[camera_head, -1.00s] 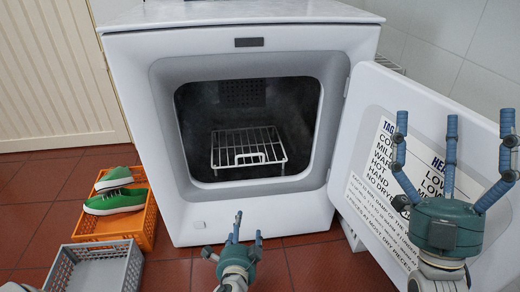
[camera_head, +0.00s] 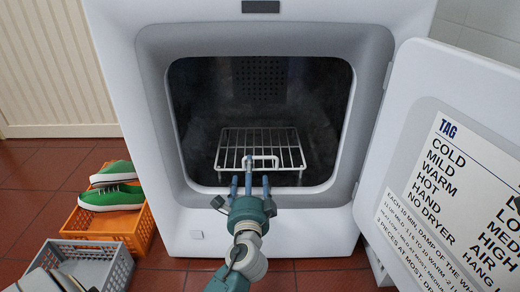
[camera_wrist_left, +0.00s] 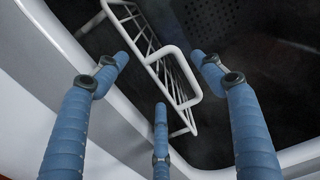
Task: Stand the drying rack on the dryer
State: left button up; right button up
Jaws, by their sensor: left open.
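The white wire drying rack (camera_head: 230,140) stands inside the dark opening of the white dryer (camera_head: 400,20). Its raised loop handle (camera_head: 265,158) faces me, and it also shows in the left wrist view (camera_wrist_left: 177,68). My left gripper (camera_head: 250,172) is open at the mouth of the dryer, its fingers just in front of the handle. In the left wrist view its three blue fingers (camera_wrist_left: 163,85) are spread around the handle, with nothing gripped; contact cannot be told.
The open dryer door (camera_head: 440,130) with printed drying times stands on the right. On the left, an orange crate (camera_head: 125,225) holds green shoes (camera_head: 112,197), with a grey crate (camera_head: 115,270) in front. The dryer's rim (camera_head: 185,195) surrounds the opening.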

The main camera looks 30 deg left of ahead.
pick_arm(q)
jog(key=x, duration=0.2)
jog(key=b+x, duration=0.1)
jog(key=x, duration=0.1)
jog(key=shift+d+f+b, duration=0.1)
jog(key=shift+f+b, duration=0.15)
jog(key=shift+b, duration=0.05)
jog(key=shift+w, duration=0.25)
jog(key=shift+r, duration=0.1)
jog(key=shift+c, duration=0.5)
jog(key=c, duration=0.9)
jog(key=shift+c, duration=1.1)
jog(key=shift+r, duration=0.1)
